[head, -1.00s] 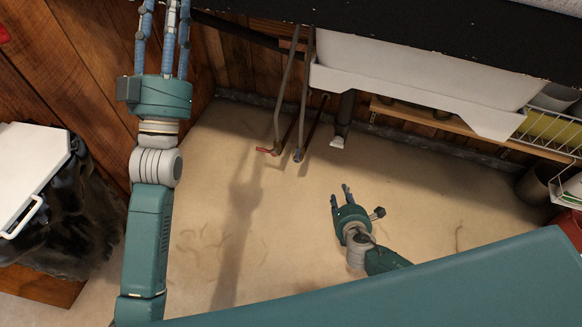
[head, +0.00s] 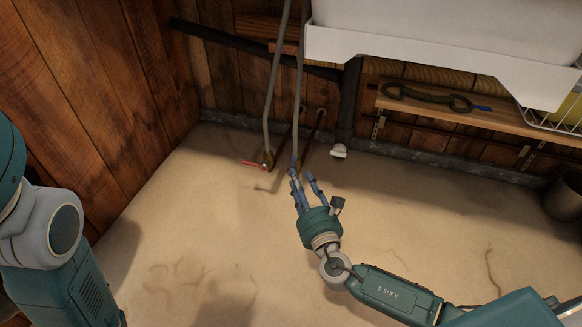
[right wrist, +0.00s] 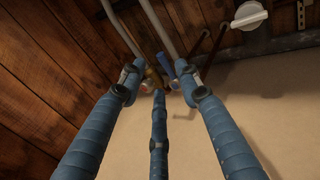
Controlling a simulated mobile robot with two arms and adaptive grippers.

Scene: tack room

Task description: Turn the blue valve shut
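The blue valve's handle (right wrist: 182,67) shows in the right wrist view at the foot of a grey pipe, just beyond my fingertips. In the head view the blue valve (head: 295,164) is a small patch above my fingers and largely hidden. My right gripper (head: 303,178) reaches up to it from below, its fingers apart. In the right wrist view my right gripper (right wrist: 162,86) has its three fingers spread, with nothing held. Contact with the handle cannot be told. My left gripper is out of view; only my left arm shows at the left edge.
A red-handled valve (head: 254,164) sits on the neighbouring pipe, just left. A wooden shelf (head: 480,117) stands farther right.

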